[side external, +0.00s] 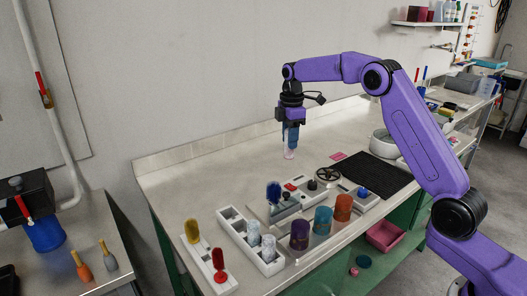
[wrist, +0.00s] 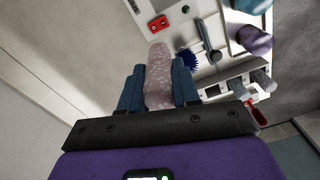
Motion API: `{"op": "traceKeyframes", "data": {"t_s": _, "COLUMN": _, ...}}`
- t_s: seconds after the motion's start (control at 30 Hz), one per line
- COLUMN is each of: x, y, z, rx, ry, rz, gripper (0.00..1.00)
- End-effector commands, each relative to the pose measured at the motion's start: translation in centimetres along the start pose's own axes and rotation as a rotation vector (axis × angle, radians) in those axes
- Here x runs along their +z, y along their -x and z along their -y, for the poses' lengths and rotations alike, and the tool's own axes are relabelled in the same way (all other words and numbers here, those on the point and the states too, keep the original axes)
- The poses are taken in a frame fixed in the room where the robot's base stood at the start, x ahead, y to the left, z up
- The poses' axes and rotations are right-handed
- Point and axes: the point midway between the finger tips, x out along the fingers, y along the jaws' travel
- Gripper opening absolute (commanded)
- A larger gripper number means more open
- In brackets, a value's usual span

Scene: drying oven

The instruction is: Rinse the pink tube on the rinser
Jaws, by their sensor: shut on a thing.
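My gripper (side external: 290,146) is shut on the pink tube (side external: 289,155) above the back of the bench. The tube's pale pink end shows below the blue fingers. In the wrist view the speckled pink tube (wrist: 158,78) lies between both fingers and sticks out past their tips. A grey station panel (side external: 331,196) on the bench carries a red part (side external: 291,187), a black knob (side external: 312,185) and a blue knob (side external: 362,191). A blue brush (side external: 273,192) stands at its left end. I cannot tell for sure which part is the rinser.
A black mat (side external: 379,174) and white bowl (side external: 384,143) are at right. The back left bench is clear.

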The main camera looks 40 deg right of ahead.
Motion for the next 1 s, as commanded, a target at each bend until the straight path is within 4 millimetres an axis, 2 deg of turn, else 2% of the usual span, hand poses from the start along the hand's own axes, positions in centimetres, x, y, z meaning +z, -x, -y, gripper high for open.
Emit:
{"op": "traceKeyframes", "data": {"t_s": 0.03, "x": 2.4, "y": -0.1, "z": -0.8, "rx": 0.0, "ry": -0.034, "rz": 0.0, "gripper": 0.03}}
{"op": "traceKeyframes", "data": {"t_s": 0.1, "x": 5.2, "y": -0.1, "z": -1.6, "rx": -0.001, "ry": -0.071, "rz": 0.0, "gripper": 0.03}}
{"op": "traceKeyframes", "data": {"t_s": 0.3, "x": 12.2, "y": -0.1, "z": -3.0, "rx": 0.0, "ry": -0.157, "rz": 0.0, "gripper": 0.03}}
{"op": "traceKeyframes", "data": {"t_s": 0.6, "x": 18.5, "y": -0.1, "z": -3.4, "rx": -0.001, "ry": -0.233, "rz": 0.0, "gripper": 0.03}}
{"op": "traceKeyframes", "data": {"t_s": 0.8, "x": 18.0, "y": -4.1, "z": -3.4, "rx": -0.005, "ry": -0.226, "rz": 0.0, "gripper": 0.03}}
{"op": "traceKeyframes", "data": {"t_s": 1.0, "x": 18.0, "y": -6.6, "z": -3.4, "rx": -0.003, "ry": -0.226, "rz": 0.0, "gripper": 0.03}}
